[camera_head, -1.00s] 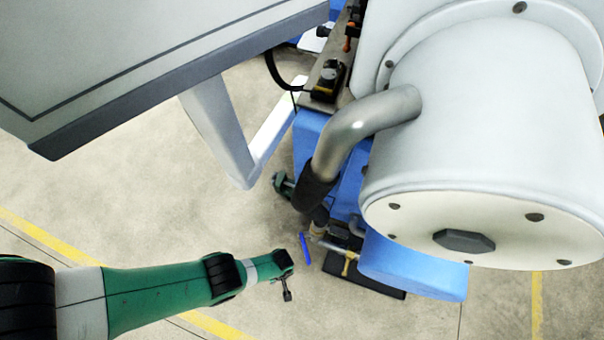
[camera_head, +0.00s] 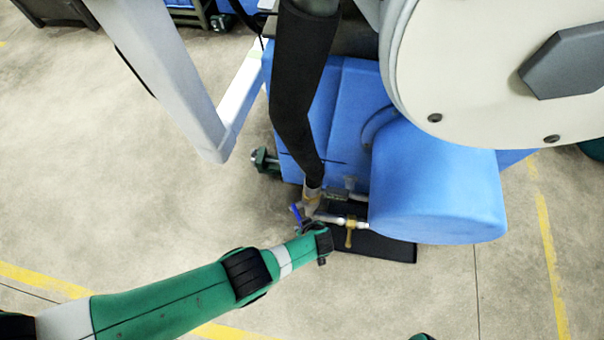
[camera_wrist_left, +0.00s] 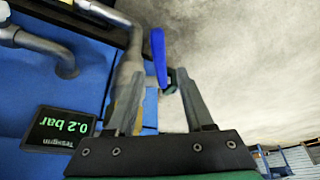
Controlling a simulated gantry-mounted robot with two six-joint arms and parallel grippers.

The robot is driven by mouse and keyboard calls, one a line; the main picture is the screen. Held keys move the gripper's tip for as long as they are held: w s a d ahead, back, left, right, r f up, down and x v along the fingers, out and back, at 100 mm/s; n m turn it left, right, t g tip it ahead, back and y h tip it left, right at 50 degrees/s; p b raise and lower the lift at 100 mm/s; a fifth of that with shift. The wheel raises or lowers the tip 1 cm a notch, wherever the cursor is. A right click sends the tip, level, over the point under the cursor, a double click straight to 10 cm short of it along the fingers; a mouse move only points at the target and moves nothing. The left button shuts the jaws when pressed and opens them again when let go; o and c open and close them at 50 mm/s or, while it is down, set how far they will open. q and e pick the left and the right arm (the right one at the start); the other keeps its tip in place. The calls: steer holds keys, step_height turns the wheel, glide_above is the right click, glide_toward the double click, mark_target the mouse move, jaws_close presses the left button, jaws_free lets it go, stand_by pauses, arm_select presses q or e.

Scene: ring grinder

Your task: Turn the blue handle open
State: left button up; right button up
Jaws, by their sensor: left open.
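The blue handle (camera_head: 295,213) is a thin lever on the pipe fitting low at the machine's front. In the left wrist view the blue handle (camera_wrist_left: 159,57) stands nearly upright, between and just beyond the fingertips. My left gripper (camera_wrist_left: 160,80) is open, with one finger on each side of the handle's lower end; I cannot tell if either touches it. In the head view my left gripper (camera_head: 308,227) is right by the handle and partly hides it. My right gripper is not in view.
A black hose (camera_head: 303,95) runs down to the fitting. A brass valve (camera_head: 350,232) and a blue cylinder (camera_head: 435,185) are to the right. A display (camera_wrist_left: 60,130) reads 0.2 bar, upside down. A grey leg (camera_head: 165,70) stands at left. The floor in front is clear.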

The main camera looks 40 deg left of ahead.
arm_select(q)
steer(key=b+x, duration=0.3)
steer(key=x, duration=0.2)
steer(key=shift+s+d+f, duration=0.1)
steer(key=shift+d+f, duration=0.05)
steer(key=shift+a+f+b, duration=0.2)
steer(key=shift+b, duration=0.25)
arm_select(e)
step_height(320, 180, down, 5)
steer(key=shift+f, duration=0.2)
arm_select(q)
jaws_close()
stand_by(0.4)
